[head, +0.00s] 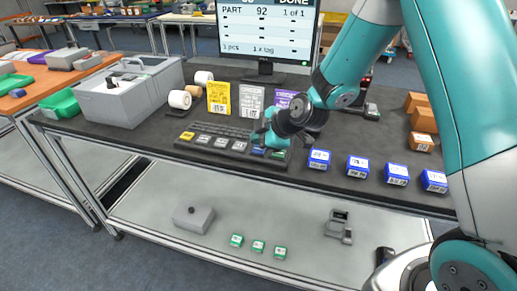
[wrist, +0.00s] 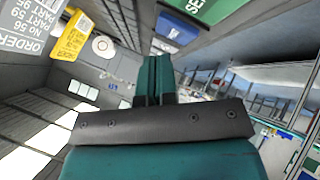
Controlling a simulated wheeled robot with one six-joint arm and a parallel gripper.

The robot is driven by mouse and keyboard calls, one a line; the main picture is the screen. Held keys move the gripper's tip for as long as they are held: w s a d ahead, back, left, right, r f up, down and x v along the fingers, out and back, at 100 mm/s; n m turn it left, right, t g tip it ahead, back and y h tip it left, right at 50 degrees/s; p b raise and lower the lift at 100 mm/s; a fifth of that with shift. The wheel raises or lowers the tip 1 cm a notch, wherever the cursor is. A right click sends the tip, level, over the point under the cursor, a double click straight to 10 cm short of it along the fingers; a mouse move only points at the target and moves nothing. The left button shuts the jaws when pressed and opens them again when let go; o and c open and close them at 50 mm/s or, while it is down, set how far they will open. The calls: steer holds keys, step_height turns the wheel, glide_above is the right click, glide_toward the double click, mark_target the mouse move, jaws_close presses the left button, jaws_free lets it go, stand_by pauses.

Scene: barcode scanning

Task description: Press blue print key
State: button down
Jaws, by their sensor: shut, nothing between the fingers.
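In the head view the fingertips overlap the key's upper edge. I cannot tell whether they touch it or press it down. In the wrist view my teal fingers (wrist: 153,75) are together with nothing between them.
Several blue boxes (head: 319,159) sit to the right. A grey open bin (head: 125,95) and label rolls (head: 180,99) are left. A monitor (head: 267,28) stands behind.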

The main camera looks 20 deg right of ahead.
mark_target(258, 150)
steer(key=shift+f, duration=0.15)
stand_by(0.3)
steer(key=shift+f+b, duration=0.3)
steer(key=shift+b, duration=0.3)
steer(key=shift+f+b, duration=0.4)
steer(key=shift+b, duration=0.15)
stand_by(0.6)
steer(key=shift+r+p, duration=0.45)
steer(key=shift+r, duration=0.4)
steer(key=shift+r+p, duration=1.5)
steer(key=shift+r, duration=1)
